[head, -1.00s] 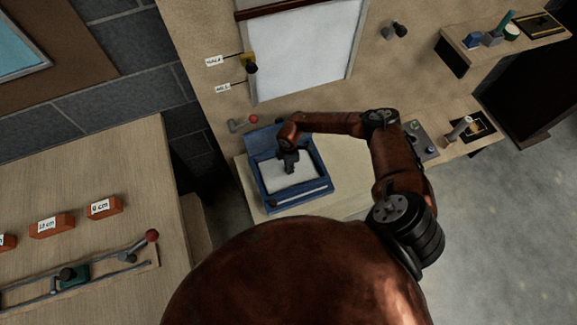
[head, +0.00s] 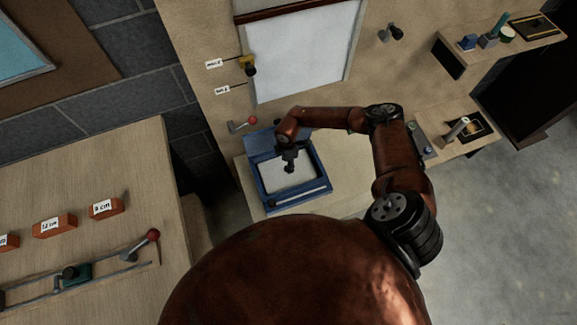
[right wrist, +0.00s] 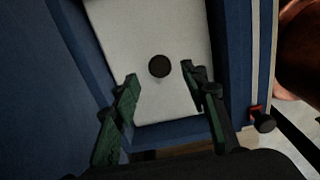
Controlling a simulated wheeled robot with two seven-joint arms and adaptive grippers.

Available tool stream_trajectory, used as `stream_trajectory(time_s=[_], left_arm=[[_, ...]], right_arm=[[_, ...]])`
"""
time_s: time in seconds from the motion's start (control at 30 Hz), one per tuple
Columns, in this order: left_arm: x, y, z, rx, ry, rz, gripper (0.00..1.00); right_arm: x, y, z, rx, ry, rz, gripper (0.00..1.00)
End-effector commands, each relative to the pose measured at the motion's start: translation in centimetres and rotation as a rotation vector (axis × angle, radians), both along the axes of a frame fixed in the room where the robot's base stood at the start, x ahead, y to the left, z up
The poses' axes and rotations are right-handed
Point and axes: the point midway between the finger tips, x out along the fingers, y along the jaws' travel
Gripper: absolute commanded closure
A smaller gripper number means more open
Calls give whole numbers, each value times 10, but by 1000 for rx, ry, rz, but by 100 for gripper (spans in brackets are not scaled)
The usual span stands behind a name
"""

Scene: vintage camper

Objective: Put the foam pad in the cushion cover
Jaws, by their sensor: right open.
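A blue cushion cover (head: 263,150), box-like with a raised rim, lies on the wooden bench. A flat pale pad (head: 296,178), seemingly the foam pad, shows inside its blue border. In the right wrist view the pale pad (right wrist: 135,35) has a round black knob on its face, with blue walls (right wrist: 232,50) beside it. My right gripper (head: 290,166) points down over the pad. Its green-lined fingers (right wrist: 160,85) are spread either side of the knob, with nothing between them; contact cannot be told. My left gripper is not in view.
A white panel (head: 305,50) with labelled hooks is behind. Orange labelled blocks (head: 55,226) and a slide rail (head: 75,274) sit on the left table. A shelf with small items (head: 465,130) is at right.

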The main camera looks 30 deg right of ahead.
Motion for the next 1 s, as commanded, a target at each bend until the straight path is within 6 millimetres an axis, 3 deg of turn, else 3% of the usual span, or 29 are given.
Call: stream_trajectory(time_s=[0.03, 0.1, 0.4, 0.87, 0.97, 1.0], left_arm=[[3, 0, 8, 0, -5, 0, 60], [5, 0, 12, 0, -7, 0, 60], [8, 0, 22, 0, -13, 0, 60], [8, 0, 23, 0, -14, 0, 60], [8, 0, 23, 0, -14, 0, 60], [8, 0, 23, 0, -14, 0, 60]], right_arm=[[1, -1, 17, 0, -5, 1, 59], [2, 0, 32, 1, -5, 1, 59], [1, 0, 74, 1, -2, 1, 59], [0, 2, 79, 6, -1, 3, 59], [-4, 27, 76, 69, -9, 30, 59], [-8, 48, 75, 121, -20, 54, 59]])
